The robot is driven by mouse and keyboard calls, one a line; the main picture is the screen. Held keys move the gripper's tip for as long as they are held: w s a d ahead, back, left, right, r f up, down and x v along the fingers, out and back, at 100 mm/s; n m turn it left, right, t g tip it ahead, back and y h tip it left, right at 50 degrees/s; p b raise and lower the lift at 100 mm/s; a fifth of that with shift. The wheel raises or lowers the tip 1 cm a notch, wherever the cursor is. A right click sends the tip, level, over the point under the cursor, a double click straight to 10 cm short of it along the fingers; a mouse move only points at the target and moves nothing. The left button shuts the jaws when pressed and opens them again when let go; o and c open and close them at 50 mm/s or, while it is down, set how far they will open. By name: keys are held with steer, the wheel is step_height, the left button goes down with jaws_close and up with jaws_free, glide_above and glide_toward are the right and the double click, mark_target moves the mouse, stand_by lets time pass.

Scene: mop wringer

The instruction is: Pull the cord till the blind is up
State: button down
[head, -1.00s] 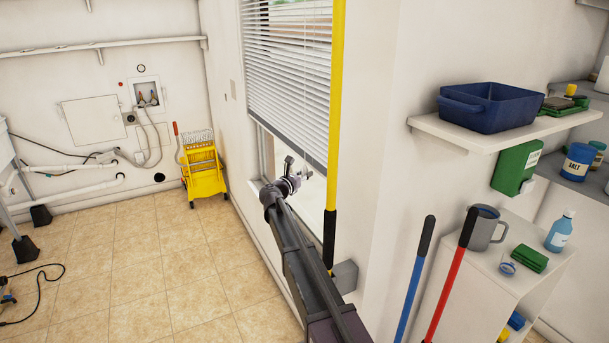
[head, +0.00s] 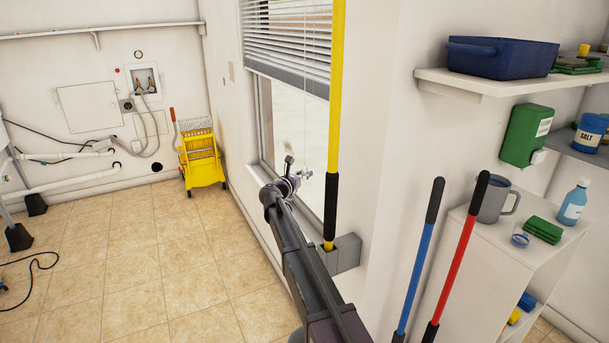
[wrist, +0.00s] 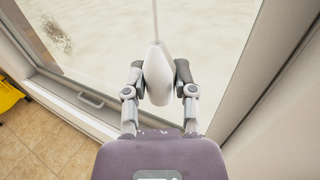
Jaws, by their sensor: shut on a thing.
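The white slatted blind (head: 288,45) hangs in the upper part of the window in the head view, its grey bottom rail well above the sill. The lower part of the window is uncovered. A thin cord (head: 306,130) hangs down in front of the glass to my gripper (head: 300,178). In the wrist view, my gripper (wrist: 160,80) is shut on the white cord pull (wrist: 158,75), with one finger on each side. The cord (wrist: 155,22) rises straight up from the top of the pull. In the head view the pull is too small to make out clearly.
A yellow pole (head: 336,110) with a black grip stands upright just right of the window, close to my arm. A yellow mop wringer (head: 201,158) stands on the floor at left. A shelf with a blue tub (head: 500,57) is at right. Tiled floor at left is open.

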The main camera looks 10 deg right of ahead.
steer(key=shift+f, duration=0.1)
stand_by(0.3)
steer(key=shift+c, duration=2)
jaws_free()
steer(key=v, duration=1.2)
